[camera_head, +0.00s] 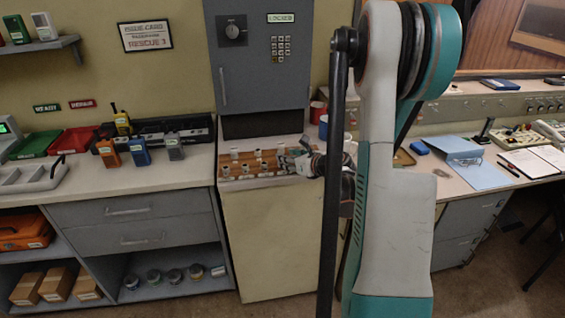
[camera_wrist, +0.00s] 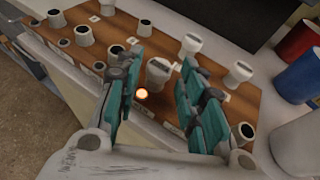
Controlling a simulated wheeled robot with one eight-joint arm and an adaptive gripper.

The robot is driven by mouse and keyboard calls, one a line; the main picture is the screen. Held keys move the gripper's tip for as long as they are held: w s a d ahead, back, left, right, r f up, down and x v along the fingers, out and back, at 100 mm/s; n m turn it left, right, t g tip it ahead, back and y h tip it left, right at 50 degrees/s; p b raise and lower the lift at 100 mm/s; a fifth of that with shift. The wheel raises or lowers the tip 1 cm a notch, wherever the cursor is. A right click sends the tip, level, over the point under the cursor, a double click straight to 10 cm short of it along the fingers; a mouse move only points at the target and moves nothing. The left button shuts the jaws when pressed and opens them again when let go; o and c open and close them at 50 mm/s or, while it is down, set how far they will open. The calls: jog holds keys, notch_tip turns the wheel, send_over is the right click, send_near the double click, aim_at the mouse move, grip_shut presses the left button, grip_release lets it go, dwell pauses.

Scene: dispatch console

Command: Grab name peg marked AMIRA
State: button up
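A wooden peg board (camera_head: 240,170) with several white pegs stands on the counter below the grey locker; it also fills much of the wrist view (camera_wrist: 105,25). My gripper (camera_head: 290,160) is at the board's right end. In the wrist view my gripper (camera_wrist: 165,55) has its two teal fingers spread apart. One white peg (camera_wrist: 158,72) shows in the gap between them and does not appear to be gripped. Another white peg (camera_wrist: 240,72) stands to the right of the fingers. Small labels lie on the board, but I cannot read any name, so I cannot tell which peg is AMIRA.
Red (camera_wrist: 298,40) and blue (camera_wrist: 300,78) cups and a white container (camera_wrist: 298,145) stand just right of the board. The grey locker (camera_head: 262,60) rises behind it. Several radios (camera_head: 140,152) stand on the counter to the left. My arm hides part of the right side.

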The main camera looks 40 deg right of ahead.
jog(key=x, duration=0.2)
jog(key=shift+w+f, duration=0.15)
jog(key=shift+w, duration=0.2)
jog(key=c, duration=0.5)
jog(key=shift+c, duration=0.2)
